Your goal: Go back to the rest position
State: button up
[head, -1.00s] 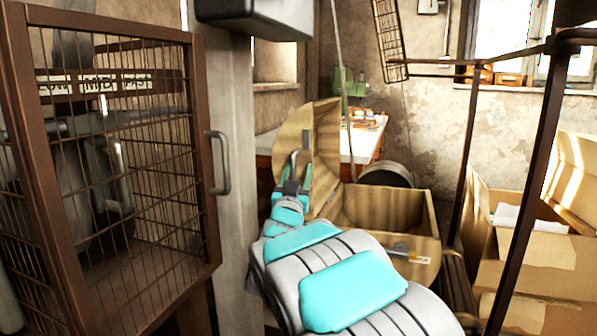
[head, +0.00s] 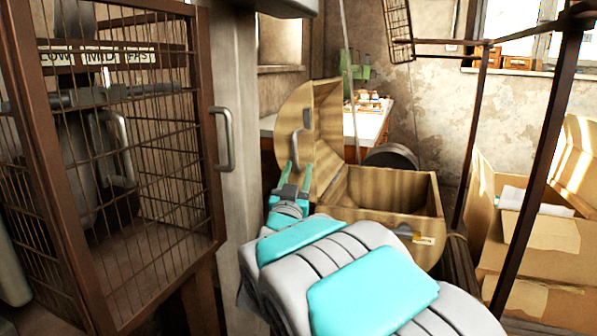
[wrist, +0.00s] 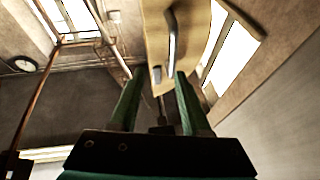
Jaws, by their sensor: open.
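My gripper (head: 296,168) is in the middle of the head view, pointing up and away, its green fingers open and empty. Just beyond the fingertips is the metal handle (head: 297,148) on the raised lid (head: 328,125) of a wooden chest (head: 385,195). The chest stands open. In the wrist view my gripper (wrist: 155,78) has its two fingers spread apart. The handle (wrist: 172,35) and pale lid (wrist: 190,22) are ahead of them. The handle seems clear of the fingers, but the exact gap cannot be told.
A brown mesh cage (head: 160,150) with a handle (head: 223,138) stands close on the left, beside a grey column (head: 240,190). Cardboard boxes (head: 540,235) and a dark metal frame post (head: 535,165) are at right. A workbench (head: 372,130) stands behind the chest.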

jog(key=s+d+f+n+g+y, duration=0.2)
jog(key=s+f+g+y, duration=0.1)
jog(key=s+f+g, duration=0.5)
jog(key=s+d+f+n+g+y, duration=0.1)
jog(key=s+d+f+g+y, duration=0.25)
jog(key=s+f, duration=0.45)
jog(key=s+d+f+g+h, duration=0.1)
jog(key=s+d+f+g, duration=0.2)
jog(key=s, duration=0.8)
jog(key=s+d+f+g, duration=0.3)
jog(key=s+g, duration=0.2)
jog(key=s, duration=0.6)
jog(key=s+d+f+g+h, duration=0.1)
jog(key=s+d+f+g, duration=0.2)
jog(key=s, duration=0.8)
jog(key=shift+s+d+f+g+h, duration=0.35)
jog(key=shift+d+g, duration=0.2)
jog(key=shift+g, duration=0.1)
jog(key=shift+w, duration=0.1)
